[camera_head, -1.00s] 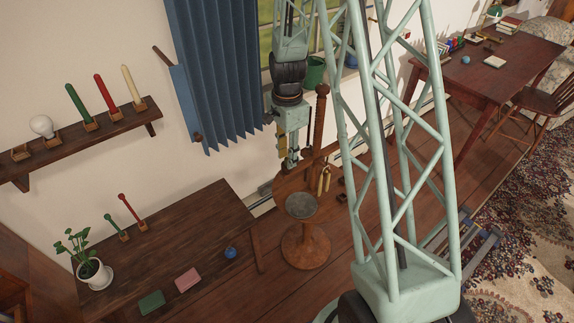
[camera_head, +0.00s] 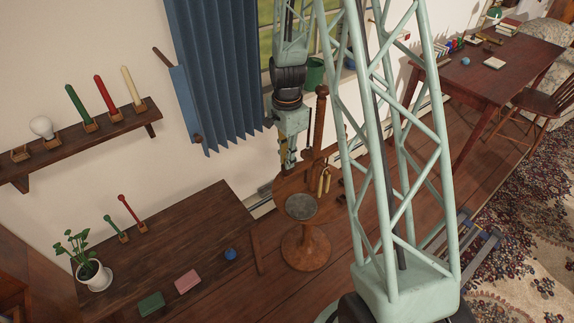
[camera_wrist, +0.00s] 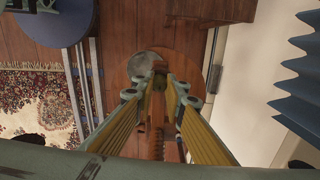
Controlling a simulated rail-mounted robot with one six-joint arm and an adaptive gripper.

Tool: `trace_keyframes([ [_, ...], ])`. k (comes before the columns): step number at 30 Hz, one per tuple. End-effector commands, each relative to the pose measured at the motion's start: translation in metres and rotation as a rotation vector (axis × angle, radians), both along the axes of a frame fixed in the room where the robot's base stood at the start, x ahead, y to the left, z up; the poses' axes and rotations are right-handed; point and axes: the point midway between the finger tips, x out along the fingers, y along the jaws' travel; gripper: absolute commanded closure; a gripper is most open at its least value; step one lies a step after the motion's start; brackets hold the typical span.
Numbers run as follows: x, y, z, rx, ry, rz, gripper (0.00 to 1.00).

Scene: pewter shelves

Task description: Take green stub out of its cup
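A short green stub (camera_head: 110,221) stands tilted in a small wooden cup (camera_head: 123,236) on the low dark table, left of a taller red stick in a similar cup. My gripper (camera_head: 289,168) hangs pointing down to the right of that table, beside a wooden stand, well away from the stub. In the wrist view my gripper (camera_wrist: 161,97) has its two fingers apart with nothing held between them. The stub is not visible in the wrist view.
A wall shelf (camera_head: 62,145) above the table holds a green, a red and a cream candle and a bulb. A potted plant (camera_head: 93,276), two small boxes and a blue object are on the table. The wooden stand (camera_head: 305,248) and blue curtain (camera_head: 215,70) are near my gripper.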

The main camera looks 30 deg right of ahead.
Motion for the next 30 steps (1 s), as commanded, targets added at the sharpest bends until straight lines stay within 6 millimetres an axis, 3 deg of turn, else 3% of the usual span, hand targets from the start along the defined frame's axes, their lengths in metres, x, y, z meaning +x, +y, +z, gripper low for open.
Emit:
trace_keyframes([
  [17,0.000,0.000,0.004,0.000,0.000,0.000,0.95],
  [30,0.000,0.000,0.031,0.000,-0.001,0.000,0.95],
])
